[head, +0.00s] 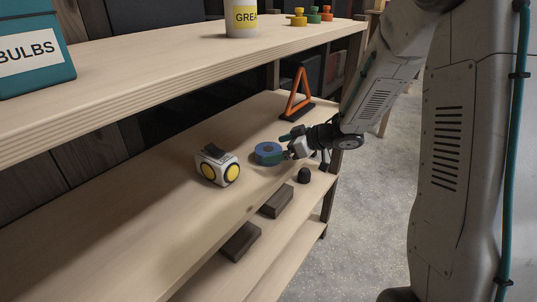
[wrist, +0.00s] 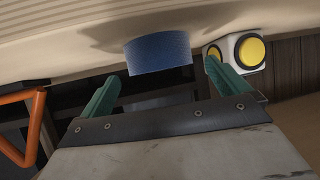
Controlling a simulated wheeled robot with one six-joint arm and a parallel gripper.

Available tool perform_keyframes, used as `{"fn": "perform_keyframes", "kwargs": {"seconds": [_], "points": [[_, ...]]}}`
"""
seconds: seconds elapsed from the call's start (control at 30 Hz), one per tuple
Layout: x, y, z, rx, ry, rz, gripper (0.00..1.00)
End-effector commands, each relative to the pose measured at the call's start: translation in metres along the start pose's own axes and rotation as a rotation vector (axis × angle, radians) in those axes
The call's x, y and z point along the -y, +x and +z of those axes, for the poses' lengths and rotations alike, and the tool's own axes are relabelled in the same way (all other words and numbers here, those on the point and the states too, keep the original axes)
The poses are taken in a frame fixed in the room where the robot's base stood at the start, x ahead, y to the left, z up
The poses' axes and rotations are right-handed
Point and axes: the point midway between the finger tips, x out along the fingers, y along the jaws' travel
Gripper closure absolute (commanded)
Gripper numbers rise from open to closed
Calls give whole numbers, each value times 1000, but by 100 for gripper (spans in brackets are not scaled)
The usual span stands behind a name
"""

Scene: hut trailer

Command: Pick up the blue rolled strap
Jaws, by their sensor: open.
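The blue rolled strap (head: 268,152) lies flat on the middle wooden shelf, a short round roll with a hole in its centre. In the wrist view the strap (wrist: 158,53) is just beyond the fingertips and between their lines. My gripper (head: 287,146) is at the right side of the strap at shelf height. In the wrist view its two green fingers (wrist: 162,80) are apart with nothing held between them. I cannot tell in the head view whether a finger touches the strap.
A white lamp with yellow lenses (head: 218,167) stands left of the strap. An orange warning triangle (head: 297,97) stands behind it. Bare shelf lies at left.

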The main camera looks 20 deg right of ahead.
Motion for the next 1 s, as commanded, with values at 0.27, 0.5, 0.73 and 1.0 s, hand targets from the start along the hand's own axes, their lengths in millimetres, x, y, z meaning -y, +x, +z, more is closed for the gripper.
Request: {"fn": "perform_keyframes", "kwargs": {"seconds": [0.27,0.5,0.73,1.0], "points": [[1,39,-1,1,1,0,0],[0,42,-1,1,0,2,0],[0,42,-1,1,0,2,52],[0,42,-1,0,-1,3,52]]}}
